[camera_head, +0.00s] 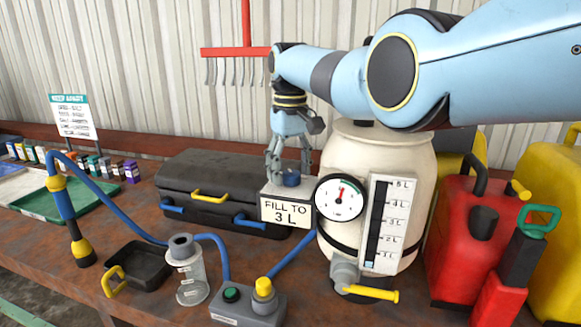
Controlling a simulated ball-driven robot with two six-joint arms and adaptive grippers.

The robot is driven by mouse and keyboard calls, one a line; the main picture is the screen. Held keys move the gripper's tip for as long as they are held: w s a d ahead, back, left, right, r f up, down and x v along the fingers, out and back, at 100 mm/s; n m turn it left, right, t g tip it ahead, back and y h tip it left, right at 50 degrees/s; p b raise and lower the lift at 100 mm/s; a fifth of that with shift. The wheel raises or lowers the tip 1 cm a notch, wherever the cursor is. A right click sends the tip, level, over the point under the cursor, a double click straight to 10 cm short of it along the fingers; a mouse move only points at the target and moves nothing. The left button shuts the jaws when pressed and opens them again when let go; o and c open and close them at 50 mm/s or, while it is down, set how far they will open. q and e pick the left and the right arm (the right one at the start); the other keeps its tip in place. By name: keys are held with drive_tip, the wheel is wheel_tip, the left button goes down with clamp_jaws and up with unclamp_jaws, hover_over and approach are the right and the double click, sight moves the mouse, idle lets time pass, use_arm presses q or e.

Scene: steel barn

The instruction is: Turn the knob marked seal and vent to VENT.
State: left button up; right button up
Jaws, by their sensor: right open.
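My right gripper (288,172) points down, its fingers spread just above or around a small round blue knob (291,179). The knob sits on a grey block behind the sign "FILL TO 3 L" (286,212). I cannot tell whether the fingers touch the knob. I cannot read any seal or vent marking, so the knob's setting is unclear. Beside it stands a cream tank (385,150) with a round dial gauge (341,197) and a litre scale (388,222). My left gripper is out of view.
A grey control box (245,305) with a green button and yellow knob stands in front, next to a clear cylinder (188,270). A black case (220,180) lies behind left. Red (470,235) and yellow cans crowd the right. A yellow-handled valve (365,291) projects low on the tank.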

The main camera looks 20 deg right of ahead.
drive_tip(key=shift+f, duration=0.1)
drive_tip(key=c, duration=1.1)
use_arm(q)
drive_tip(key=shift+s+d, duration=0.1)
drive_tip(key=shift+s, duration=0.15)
use_arm(e)
drive_tip(key=shift+c, duration=0.2)
